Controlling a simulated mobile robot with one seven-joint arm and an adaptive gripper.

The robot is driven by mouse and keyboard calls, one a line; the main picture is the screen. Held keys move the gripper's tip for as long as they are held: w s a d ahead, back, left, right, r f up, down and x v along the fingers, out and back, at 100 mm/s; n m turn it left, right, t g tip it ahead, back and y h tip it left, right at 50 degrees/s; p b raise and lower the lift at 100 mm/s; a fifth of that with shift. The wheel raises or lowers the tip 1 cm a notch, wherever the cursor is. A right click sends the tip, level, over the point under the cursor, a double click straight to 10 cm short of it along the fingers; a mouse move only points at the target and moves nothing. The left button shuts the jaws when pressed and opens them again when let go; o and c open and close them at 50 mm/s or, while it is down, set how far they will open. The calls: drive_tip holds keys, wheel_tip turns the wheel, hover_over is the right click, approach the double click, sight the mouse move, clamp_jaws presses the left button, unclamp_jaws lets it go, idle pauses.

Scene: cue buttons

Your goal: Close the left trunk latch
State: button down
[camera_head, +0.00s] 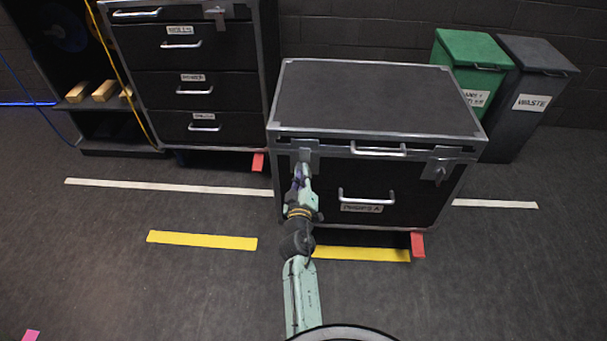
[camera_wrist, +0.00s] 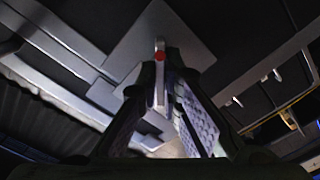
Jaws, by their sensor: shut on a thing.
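The black trunk (camera_head: 385,92) with metal edges stands in the middle of the head view, its lid down. Its left latch (camera_head: 307,153) is a grey metal plate on the upper left front, partly hidden by my gripper (camera_head: 303,174). In the wrist view, my gripper (camera_wrist: 160,75) is shut on the narrow latch handle (camera_wrist: 160,52), which has a red spot and stands between the two fingers. The wide latch plate (camera_wrist: 188,40) lies behind it. The right latch (camera_head: 440,168) is on the upper right front, clear of my gripper.
A lid handle (camera_head: 378,150) and a drawer handle (camera_head: 367,196) stick out of the trunk front. A drawer cabinet (camera_head: 195,75) stands to the left. Green (camera_head: 470,60) and grey (camera_head: 535,75) bins stand at the right. The floor in front is open, with yellow tape (camera_head: 202,240).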

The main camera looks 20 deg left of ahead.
drive_tip(key=n+p, duration=0.1)
drive_tip(key=n, duration=0.8)
drive_tip(key=shift+w+r, duration=0.1)
drive_tip(key=shift+n, duration=0.3)
idle(0.4)
drive_tip(key=c, duration=1.8)
unclamp_jaws()
drive_tip(key=shift+o, duration=0.2)
drive_tip(key=v, duration=0.7)
drive_tip(key=shift+s, duration=0.3)
